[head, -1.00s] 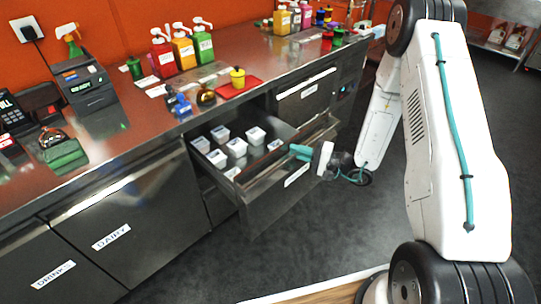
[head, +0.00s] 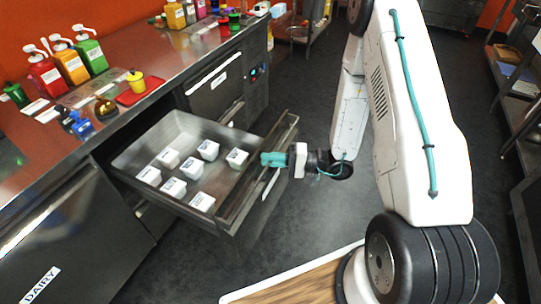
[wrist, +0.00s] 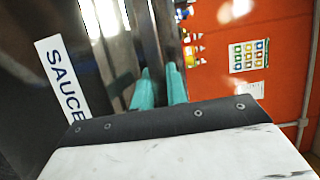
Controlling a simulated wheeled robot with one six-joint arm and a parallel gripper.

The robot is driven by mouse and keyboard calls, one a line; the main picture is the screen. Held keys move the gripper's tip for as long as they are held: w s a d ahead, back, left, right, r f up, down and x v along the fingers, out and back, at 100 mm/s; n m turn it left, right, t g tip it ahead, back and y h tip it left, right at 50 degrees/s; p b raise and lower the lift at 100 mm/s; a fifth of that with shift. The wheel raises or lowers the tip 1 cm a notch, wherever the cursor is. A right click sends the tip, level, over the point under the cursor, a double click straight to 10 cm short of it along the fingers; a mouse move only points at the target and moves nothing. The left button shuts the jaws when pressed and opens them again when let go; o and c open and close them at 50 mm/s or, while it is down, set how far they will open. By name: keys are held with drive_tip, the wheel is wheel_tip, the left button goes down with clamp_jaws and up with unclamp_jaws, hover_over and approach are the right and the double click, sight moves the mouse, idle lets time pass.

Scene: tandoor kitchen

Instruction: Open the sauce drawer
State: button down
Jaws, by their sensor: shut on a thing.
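The sauce drawer (head: 190,222) is pulled well out from under the counter in the head view. Several small white labelled tubs stand inside it, and the bare far part of its floor shows. My gripper (head: 272,159) is at the drawer's front edge, its teal fingers shut on the handle bar (head: 262,184). In the wrist view the teal fingers (wrist: 159,88) reach to the metal bar, beside the drawer front's white SAUCE label (wrist: 62,80). The exact finger contact is partly hidden.
A steel counter (head: 150,50) runs above the drawer, with red, orange and green pump bottles (head: 90,48) and a red tray (head: 143,92). A closed drawer (head: 212,84) lies beyond. Dark floor (head: 300,215) is free around the drawer's front. Shelving (head: 515,90) stands at right.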

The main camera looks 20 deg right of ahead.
drive_tip(key=shift+s+a, duration=0.4)
drive_tip(key=shift+s, duration=0.05)
drive_tip(key=c, duration=1.7)
unclamp_jaws()
drive_tip(key=shift+d, duration=0.15)
drive_tip(key=shift+d, duration=0.2)
drive_tip(key=v, duration=0.7)
drive_tip(key=shift+s+d, duration=0.1)
